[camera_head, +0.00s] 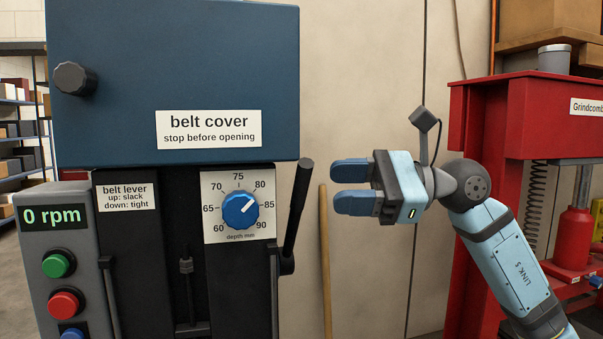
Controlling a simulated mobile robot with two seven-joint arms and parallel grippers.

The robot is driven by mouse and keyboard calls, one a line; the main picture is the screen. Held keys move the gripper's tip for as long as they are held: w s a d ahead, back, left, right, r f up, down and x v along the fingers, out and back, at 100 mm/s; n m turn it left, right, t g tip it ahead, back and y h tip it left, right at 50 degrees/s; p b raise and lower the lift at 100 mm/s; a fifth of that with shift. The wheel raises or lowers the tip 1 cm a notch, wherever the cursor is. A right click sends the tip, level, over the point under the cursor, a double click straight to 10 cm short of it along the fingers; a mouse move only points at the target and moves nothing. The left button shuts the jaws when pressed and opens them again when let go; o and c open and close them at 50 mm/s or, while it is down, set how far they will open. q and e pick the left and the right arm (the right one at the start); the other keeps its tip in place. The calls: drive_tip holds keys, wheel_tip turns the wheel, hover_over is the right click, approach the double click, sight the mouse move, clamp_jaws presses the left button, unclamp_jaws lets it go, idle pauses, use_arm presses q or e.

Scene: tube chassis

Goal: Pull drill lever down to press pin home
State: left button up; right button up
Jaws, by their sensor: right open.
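The drill stands at the left, with a blue belt cover (110,120) on top and a dark front below it. A black lever (297,205) rises at the right side of the drill, its grip end up and leaning slightly right. A blue depth dial (240,210) sits on a white scale left of it. My right gripper (350,186) is open and empty, its two blue fingers pointing left. It is to the right of the lever's upper part, with a gap between. My left gripper is not in view. The pin cannot be made out.
A control box reading 0 rpm (54,217) has a green button (56,265) and a red button (65,303). A red press (480,120) stands at the right behind my arm. A wooden pole (325,260) leans by the wall. Shelves (22,140) are at the far left.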

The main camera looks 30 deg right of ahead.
sight(302, 201)
drive_tip(key=p+x, duration=0.1)
drive_tip(key=x, duration=0.5)
drive_tip(key=shift+w+a, duration=0.1)
drive_tip(key=shift+a, duration=0.05)
drive_tip(key=shift+c, duration=0.3)
clamp_jaws()
